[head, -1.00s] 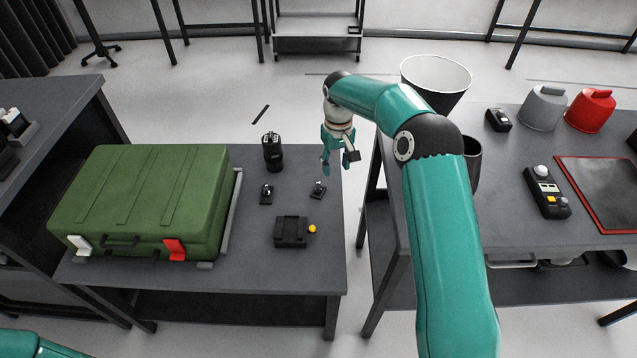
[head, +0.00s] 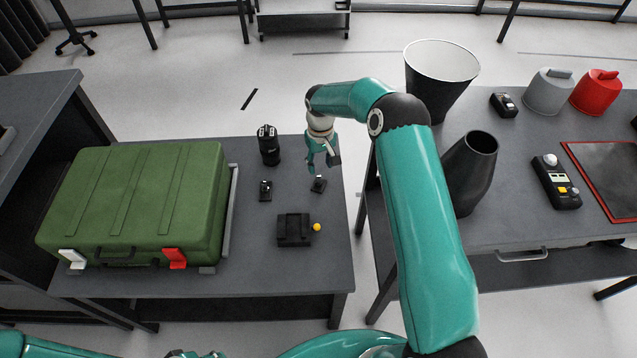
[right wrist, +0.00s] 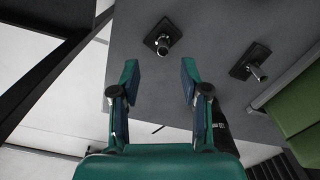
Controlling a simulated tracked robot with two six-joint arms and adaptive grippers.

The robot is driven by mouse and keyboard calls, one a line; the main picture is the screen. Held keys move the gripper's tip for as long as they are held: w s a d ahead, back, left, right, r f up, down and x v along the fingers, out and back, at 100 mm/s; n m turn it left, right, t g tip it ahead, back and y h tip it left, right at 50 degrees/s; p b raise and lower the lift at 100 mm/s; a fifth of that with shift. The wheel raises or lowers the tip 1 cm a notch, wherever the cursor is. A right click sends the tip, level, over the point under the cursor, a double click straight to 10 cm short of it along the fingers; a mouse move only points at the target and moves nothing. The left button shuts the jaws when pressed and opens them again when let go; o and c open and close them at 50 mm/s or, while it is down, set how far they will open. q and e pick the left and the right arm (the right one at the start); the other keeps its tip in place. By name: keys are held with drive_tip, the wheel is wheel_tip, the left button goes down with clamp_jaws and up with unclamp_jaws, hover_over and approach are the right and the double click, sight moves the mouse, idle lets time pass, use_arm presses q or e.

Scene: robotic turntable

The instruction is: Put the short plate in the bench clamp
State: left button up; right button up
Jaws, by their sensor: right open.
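Two small dark plates, each with an upright metal peg, stand on the grey bench, one on the left (head: 265,191) and one on the right (head: 318,184). I cannot tell which is the short plate. The right wrist view also shows the right one (right wrist: 157,44) and the left one (right wrist: 245,68). The bench clamp seems to be the dark block (head: 293,231) with a yellow knob nearer the front. My right gripper (head: 322,164) is open and empty, above and just behind the right plate. In the right wrist view its fingertips (right wrist: 160,76) are apart, with that plate beyond them.
A large green case (head: 140,195) fills the bench's left side. A black cylinder (head: 268,146) stands behind the left plate. Across a gap on the right, another table (head: 500,225) holds a dark vase (head: 473,172) and devices.

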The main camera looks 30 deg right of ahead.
sight(319, 176)
drive_tip(key=shift+f, duration=0.8)
drive_tip(key=f, duration=0.2)
drive_tip(key=f+p, duration=0.1)
drive_tip(key=f, duration=0.1)
drive_tip(key=shift+a+f, duration=0.2)
drive_tip(key=shift+f, duration=0.05)
drive_tip(key=shift+w+f, duration=0.1)
drive_tip(key=shift+f, duration=0.35)
clamp_jaws()
